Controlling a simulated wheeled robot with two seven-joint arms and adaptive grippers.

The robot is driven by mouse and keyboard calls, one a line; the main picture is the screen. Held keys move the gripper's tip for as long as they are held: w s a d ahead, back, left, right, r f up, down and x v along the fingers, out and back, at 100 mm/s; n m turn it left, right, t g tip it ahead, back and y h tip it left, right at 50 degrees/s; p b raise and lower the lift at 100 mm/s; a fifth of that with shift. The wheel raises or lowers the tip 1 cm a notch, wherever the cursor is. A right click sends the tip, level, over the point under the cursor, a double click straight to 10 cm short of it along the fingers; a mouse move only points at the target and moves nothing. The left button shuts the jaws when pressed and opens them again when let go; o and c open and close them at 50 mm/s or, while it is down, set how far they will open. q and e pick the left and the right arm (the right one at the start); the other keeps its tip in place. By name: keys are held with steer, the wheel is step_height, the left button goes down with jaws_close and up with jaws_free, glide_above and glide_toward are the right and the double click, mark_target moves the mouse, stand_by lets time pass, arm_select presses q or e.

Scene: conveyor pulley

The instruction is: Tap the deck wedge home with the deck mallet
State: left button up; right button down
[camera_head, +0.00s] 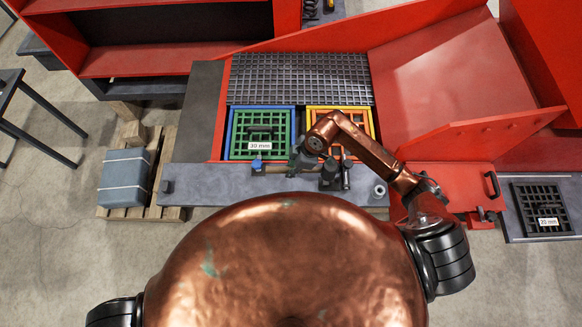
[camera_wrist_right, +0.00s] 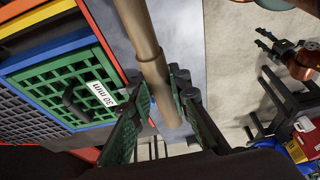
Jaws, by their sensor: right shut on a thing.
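My right gripper (camera_head: 300,160) is over the grey front ledge of the deck, and in the right wrist view its fingers (camera_wrist_right: 157,120) are closed around a tan round handle (camera_wrist_right: 146,50). I take this handle to be the deck mallet's. Its upper end runs out of that view. In the head view a dark blocky part (camera_head: 331,172), possibly the mallet head, is right of the gripper. A small blue piece (camera_head: 257,163) is left of the gripper on the ledge; I cannot tell whether it is the deck wedge. My left gripper does not show in the head view.
A green grate (camera_head: 270,124) in a blue frame lies behind the ledge, beside an orange-framed one (camera_head: 366,112) partly hidden by my arm. A dark mesh (camera_head: 300,78) lies behind both. A red sloping panel (camera_head: 430,65) rises at right. A grey crate (camera_head: 125,178) stands on a pallet at left.

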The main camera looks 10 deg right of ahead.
steer(key=shift+f+b, duration=0.3)
steer(key=shift+f, duration=0.45)
step_height(320, 180, up, 2)
steer(key=p, duration=0.3)
steer(key=shift+p, duration=0.35)
steer(key=shift+f, duration=0.1)
step_height(320, 180, down, 7)
step_height(320, 180, up, 5)
steer(key=p, duration=0.4)
steer(key=shift+p, duration=0.3)
steer(key=shift+r, duration=2.1)
